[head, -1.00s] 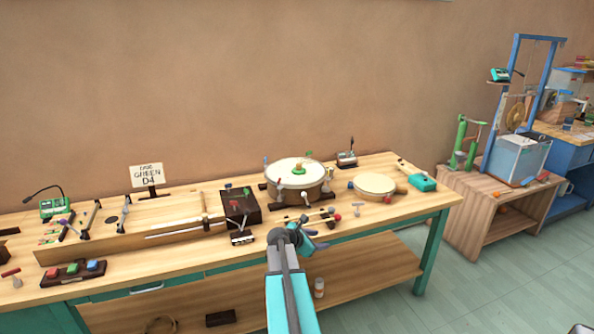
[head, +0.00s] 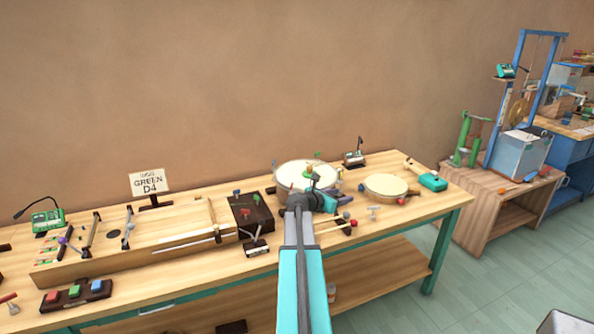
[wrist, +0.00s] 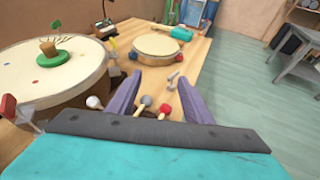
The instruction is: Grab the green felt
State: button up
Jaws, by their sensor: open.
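My gripper (head: 335,190) is open and empty, at the front right of the large round drum (head: 285,178). Its two purple fingers (wrist: 158,100) are spread in the wrist view. A green round pad with a tan, cork-like knob (wrist: 54,58) lies on the drum's pale skin, left of the fingers and apart from them. In the head view its green (head: 308,173) is partly hidden by my arm. A green block (head: 74,291) sits between a red and a blue one on a dark tray at the left. I cannot tell which green piece is the felt.
Mallets with grey and red heads (wrist: 146,101) lie below and between the fingers. A smaller drum (head: 386,185) and a teal-headed mallet (head: 432,181) are to the right. A long wooden string box (head: 130,245) fills the left.

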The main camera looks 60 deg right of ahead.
aim_at(307, 173)
jog(key=i, duration=0.95)
